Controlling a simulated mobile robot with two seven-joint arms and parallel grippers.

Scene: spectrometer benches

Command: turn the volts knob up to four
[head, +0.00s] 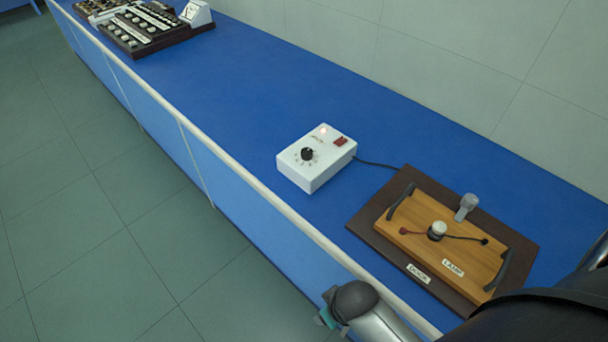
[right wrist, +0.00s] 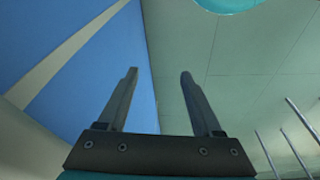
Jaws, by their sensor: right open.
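A white box (head: 316,158) stands on the blue bench in the head view. It carries a black knob (head: 307,153) with small scale marks around it, too small to read. A red switch (head: 340,141) and a small glowing light (head: 323,130) are also on its top. My right gripper (right wrist: 158,78) shows in the right wrist view, with its two fingers apart and nothing between them. No gripper is touching the box. My left gripper is not in view.
A wooden lamp board (head: 465,254) with black handles lies on a dark dock base (head: 365,226), right of the box. A dark cable (head: 376,164) runs from the box toward it. Dark trays (head: 150,30) stand at the far left. The bench between is clear.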

